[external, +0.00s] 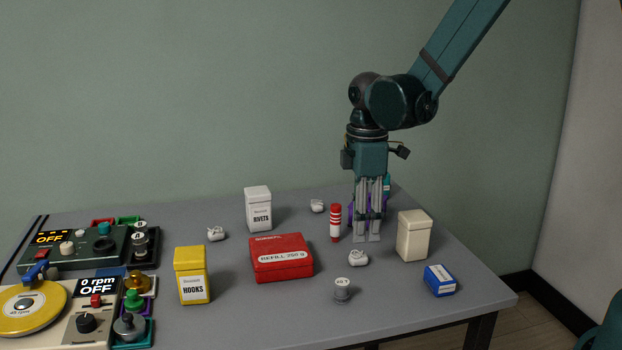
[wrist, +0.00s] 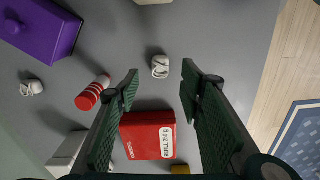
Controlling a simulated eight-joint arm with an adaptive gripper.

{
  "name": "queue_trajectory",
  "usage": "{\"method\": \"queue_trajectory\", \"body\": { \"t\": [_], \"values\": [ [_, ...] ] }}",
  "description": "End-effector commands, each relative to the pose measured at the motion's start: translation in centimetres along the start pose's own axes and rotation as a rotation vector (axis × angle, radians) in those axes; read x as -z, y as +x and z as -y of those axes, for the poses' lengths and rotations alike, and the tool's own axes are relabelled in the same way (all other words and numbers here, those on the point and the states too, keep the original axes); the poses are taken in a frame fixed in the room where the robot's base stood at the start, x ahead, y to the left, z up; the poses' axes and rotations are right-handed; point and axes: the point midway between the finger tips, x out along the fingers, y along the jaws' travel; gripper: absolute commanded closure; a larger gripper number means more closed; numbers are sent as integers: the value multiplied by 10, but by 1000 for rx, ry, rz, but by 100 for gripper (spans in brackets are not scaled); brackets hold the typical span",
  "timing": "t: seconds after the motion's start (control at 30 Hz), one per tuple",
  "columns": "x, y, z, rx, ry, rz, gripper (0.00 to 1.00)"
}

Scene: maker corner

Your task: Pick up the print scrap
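A third scrap (external: 216,234) lies left of the red box. My gripper points down with its fingers apart and empty, seen in the wrist view (wrist: 160,75).
A red and white cylinder (external: 335,222) and a red refill box (external: 281,258) stand left of my gripper. A cream box (external: 413,235) and blue box (external: 440,280) are at right, a grey spool (external: 342,290) in front. A purple box (wrist: 40,28) is behind my gripper.

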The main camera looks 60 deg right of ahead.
Motion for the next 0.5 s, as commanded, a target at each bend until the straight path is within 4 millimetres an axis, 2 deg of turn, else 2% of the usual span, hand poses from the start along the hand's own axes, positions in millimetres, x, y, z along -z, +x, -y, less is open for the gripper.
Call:
{"method": "queue_trajectory", "body": {
  "t": [0.3, 0.5],
  "values": [
    [0, 22, 0, 0, 0, 0, 62],
    [0, 25, 0, 0, 0, 0, 62]
  ]
}}
